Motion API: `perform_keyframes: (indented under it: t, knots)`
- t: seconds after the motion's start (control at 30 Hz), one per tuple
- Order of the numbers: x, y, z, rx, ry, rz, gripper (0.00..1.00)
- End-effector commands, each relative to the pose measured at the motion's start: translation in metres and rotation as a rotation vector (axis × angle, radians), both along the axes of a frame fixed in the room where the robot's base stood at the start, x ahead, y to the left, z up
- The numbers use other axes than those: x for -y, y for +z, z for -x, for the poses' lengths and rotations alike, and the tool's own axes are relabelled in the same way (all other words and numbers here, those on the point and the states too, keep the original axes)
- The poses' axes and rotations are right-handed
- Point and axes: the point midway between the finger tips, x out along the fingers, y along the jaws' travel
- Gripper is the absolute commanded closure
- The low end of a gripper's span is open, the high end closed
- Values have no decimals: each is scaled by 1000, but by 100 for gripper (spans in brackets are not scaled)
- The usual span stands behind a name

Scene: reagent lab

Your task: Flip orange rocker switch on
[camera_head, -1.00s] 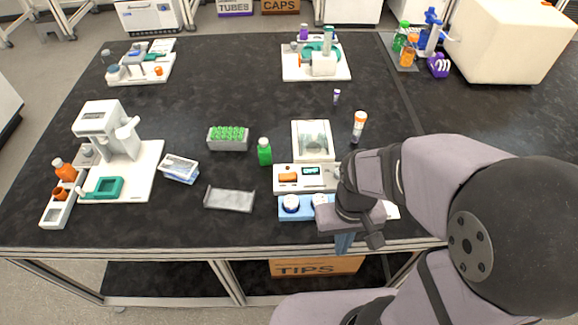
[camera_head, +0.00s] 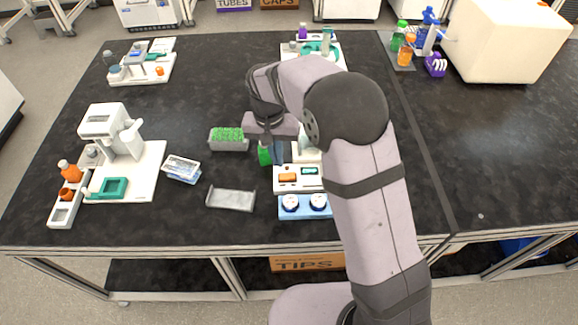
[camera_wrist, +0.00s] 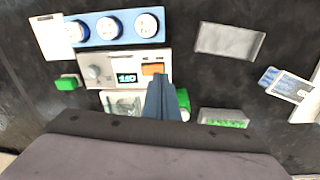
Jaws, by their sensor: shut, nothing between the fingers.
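The orange rocker switch (camera_head: 287,179) is on the front panel of a white device (camera_head: 298,187), left of a small lit green display (camera_head: 310,171). In the wrist view the switch (camera_wrist: 153,69) lies just beyond my fingertips, near the panel's right end. I cannot tell which way the rocker is tilted. My gripper (camera_head: 278,160) is shut and empty, with its blue fingers pointing down, behind the switch in the head view. In the wrist view the fingertips (camera_wrist: 160,80) are close to the switch; contact cannot be made out. My arm hides part of the device.
A blue block with round white-topped items (camera_head: 291,202) stands in front of the device. A rack of green tubes (camera_head: 228,140) and a grey tray (camera_head: 231,198) are further left. The table beyond the rack is clear.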

Motion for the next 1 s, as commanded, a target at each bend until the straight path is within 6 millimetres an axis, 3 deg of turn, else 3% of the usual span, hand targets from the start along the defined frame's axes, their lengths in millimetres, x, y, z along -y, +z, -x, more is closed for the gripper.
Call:
perform_keyframes:
  t: [0.13,0.33,0.7,1.0]
  knots:
    - [-5,33,-27,72,-255,-11,100]
    - [-4,60,-39,120,-610,-15,100]
    - [9,64,-19,126,-1171,47,100]
    - [10,64,-17,145,-1357,48,100]
